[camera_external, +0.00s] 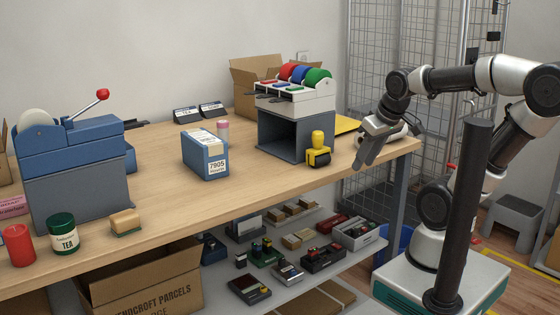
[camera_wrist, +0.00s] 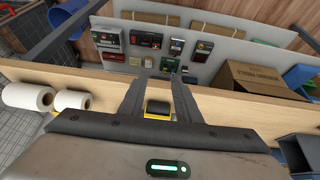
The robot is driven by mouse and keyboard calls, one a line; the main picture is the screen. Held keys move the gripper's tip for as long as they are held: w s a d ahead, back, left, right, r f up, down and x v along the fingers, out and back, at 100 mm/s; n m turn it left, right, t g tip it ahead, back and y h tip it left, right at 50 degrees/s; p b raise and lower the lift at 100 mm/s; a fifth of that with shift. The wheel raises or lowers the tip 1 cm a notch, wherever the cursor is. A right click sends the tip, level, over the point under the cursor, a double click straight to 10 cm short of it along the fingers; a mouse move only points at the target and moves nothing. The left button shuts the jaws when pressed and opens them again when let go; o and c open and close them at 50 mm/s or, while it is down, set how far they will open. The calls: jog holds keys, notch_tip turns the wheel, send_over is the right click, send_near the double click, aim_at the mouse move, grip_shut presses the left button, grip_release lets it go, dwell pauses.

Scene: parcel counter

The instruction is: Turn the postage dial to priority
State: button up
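No postage dial and no priority marking can be made out in either view. A blue machine with a red-knobbed lever (camera_external: 75,150) stands at the left of the counter, but I see no dial face on it. A blue box with a white label reading 7905 (camera_external: 205,155) stands mid-counter. My gripper (camera_external: 367,160) is at the right end of the counter, pointing down, well away from the blue machine. In the wrist view my gripper (camera_wrist: 157,82) is open and empty, its two fingers apart. A yellow and black tool (camera_wrist: 158,109) shows between the fingers, below them.
The yellow and black tool (camera_external: 318,152) stands by a grey stand with red, blue and green tape rolls (camera_external: 298,85). White rolls (camera_wrist: 32,97) lie near the counter's right end. A red jar (camera_external: 19,246) and a tea tin (camera_external: 62,234) stand front left. Central counter is mostly clear.

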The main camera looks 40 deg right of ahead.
jog(key=w+d+f+g+h, duration=0.1)
jog(key=w+d+f, duration=0.1)
jog(key=f, duration=0.4)
jog(key=w+d+f+g, duration=0.1)
jog(key=d+f+g, duration=0.1)
jog(key=f, duration=0.3)
jog(key=n+t+y+p, duration=0.1)
jog(key=t+y+p, duration=0.3)
jog(key=t, duration=0.5)
send_over(358, 236)
jog(key=s+d+p, duration=0.1)
jog(key=shift+h, duration=0.4)
notch_tip(358, 236, down, 27)
jog(key=shift+r, duration=0.15)
jog(key=s+d+f+n+t+y, duration=0.1)
jog(key=s+f+t, duration=0.15)
jog(key=s, duration=0.55)
jog(key=s+d+f+n+t+y, duration=0.15)
jog(key=s+t, duration=0.25)
jog(key=s, duration=0.4)
jog(key=shift+m+h, duration=0.35)
jog(key=shift+h, duration=0.1)
jog(key=w+a+b, duration=0.1)
jog(key=w, duration=0.4)
jog(key=w+a+b, duration=0.1)
jog(key=w, duration=0.5)
jog(key=w+a+b, duration=0.1)
jog(key=w, duration=0.4)
jog(key=shift+w+a+f, duration=0.3)
jog(key=shift+w+f, duration=0.05)
